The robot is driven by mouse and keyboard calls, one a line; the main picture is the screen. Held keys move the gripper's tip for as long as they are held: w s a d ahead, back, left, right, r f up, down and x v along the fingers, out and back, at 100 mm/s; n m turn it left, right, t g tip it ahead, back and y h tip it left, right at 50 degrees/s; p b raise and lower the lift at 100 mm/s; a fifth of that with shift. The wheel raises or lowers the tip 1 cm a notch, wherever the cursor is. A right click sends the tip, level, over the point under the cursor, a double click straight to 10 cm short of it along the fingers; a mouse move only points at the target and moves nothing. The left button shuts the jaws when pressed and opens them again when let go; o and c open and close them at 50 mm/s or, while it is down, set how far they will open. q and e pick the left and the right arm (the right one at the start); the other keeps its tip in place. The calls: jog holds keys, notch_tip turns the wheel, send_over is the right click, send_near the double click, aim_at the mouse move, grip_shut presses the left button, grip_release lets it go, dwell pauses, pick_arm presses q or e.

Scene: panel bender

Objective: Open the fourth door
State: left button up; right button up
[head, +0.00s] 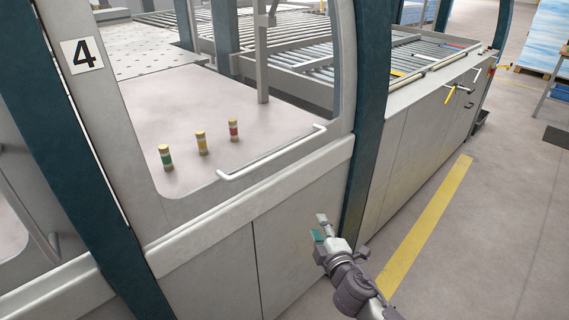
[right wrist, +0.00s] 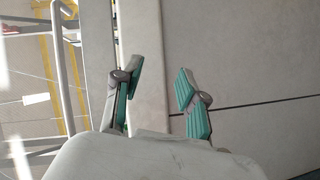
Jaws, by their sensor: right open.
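The number 4 plate (head: 82,55) is on the grey frame left of a large door with a clear window. The door's white bar handle (head: 270,153) runs along the lower right of that window, and the door looks closed. My right gripper (head: 320,228) is to the right of and below the handle, in front of the lower panels, apart from it. In the right wrist view its two green-padded fingers (right wrist: 160,86) are spread with nothing between them. A pale bar (right wrist: 62,65) at left there looks like the handle. My left gripper is not in view.
A dark blue post (head: 371,100) stands right of the door. A roller conveyor lies behind. Lower grey panels (head: 275,240) face me.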

aim_at(285, 150)
jog(key=s+a+r+n+t+y+b, duration=0.1)
jog(key=a+r+n+t, duration=0.1)
jog(key=r, duration=0.5)
jog(key=s+a+r+n+t+y, duration=0.1)
jog(key=a+r+n+y, duration=0.15)
jog(key=r, duration=0.55)
jog(key=shift+m+h, duration=0.35)
jog(key=p+x, duration=0.1)
jog(key=x, duration=1.3)
jog(key=shift+s+a+f, duration=0.1)
jog(key=shift+f, duration=0.05)
grip_shut()
